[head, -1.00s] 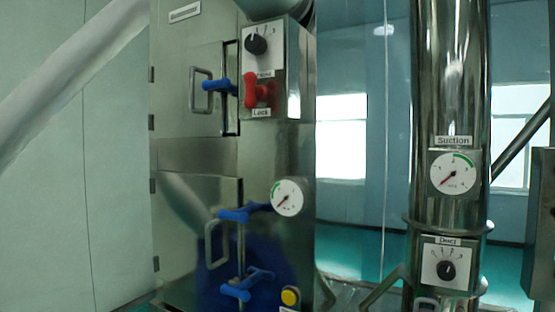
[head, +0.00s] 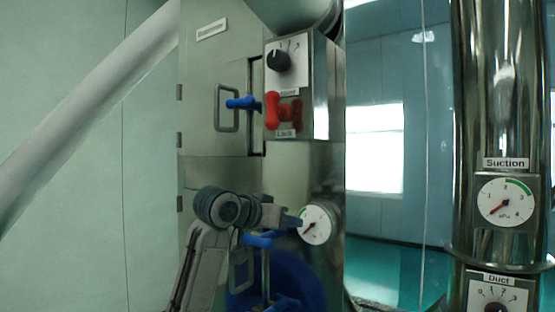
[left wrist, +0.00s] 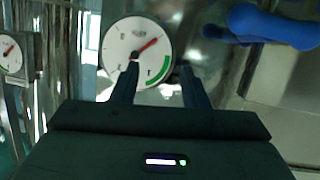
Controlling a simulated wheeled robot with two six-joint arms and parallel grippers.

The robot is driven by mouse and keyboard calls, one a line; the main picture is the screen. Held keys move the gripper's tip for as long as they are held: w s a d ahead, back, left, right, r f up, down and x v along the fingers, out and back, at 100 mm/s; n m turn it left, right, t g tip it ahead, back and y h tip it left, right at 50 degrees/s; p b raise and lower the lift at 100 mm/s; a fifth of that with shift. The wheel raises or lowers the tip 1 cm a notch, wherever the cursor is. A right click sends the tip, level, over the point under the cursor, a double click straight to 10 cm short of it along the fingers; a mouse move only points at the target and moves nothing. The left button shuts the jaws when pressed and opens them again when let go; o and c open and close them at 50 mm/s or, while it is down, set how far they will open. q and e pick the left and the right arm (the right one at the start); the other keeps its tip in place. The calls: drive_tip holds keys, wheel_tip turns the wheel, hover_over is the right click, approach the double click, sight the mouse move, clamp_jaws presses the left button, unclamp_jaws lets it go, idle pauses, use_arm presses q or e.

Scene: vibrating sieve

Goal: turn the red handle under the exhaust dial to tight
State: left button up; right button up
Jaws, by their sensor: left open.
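The red handle (head: 284,110) sticks out from the upper front of the metal cabinet, below a black knob dial (head: 279,60) and above a "Lock" label. The small label between dial and handle is too blurred to read. My left gripper (head: 296,222) is well below the handle, close to a round white gauge (head: 317,225) on the cabinet. The left wrist view shows my left gripper (left wrist: 156,75) open and empty, with the gauge (left wrist: 137,58) beyond the fingertips. The red handle is not visible in that view. My right gripper is not in view.
A blue latch (head: 243,103) sits by the upper door handle, left of the red handle. Another blue latch (head: 260,239) is just below my left gripper. A shiny steel pipe (head: 500,90) with a suction gauge (head: 505,201) stands at right.

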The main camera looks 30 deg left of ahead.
use_arm(q)
drive_tip(key=m+t+h, duration=0.1)
drive_tip(key=t, duration=0.1)
approach(268, 103)
drive_tip(key=w+f, duration=0.9)
drive_tip(key=f, duration=0.1)
drive_tip(key=s+r+t, duration=0.1)
drive_tip(key=s+r, duration=0.8)
drive_tip(key=shift+m+h, duration=0.4)
drive_tip(key=p+x, duration=0.5)
drive_tip(key=x, duration=0.5)
drive_tip(key=shift+p, duration=0.3)
drive_tip(key=shift+w+d+f, duration=0.1)
drive_tip(key=shift+w+f, duration=0.1)
drive_tip(key=shift+w, duration=0.4)
drive_tip(key=shift+c, duration=1.1)
clamp_jaws()
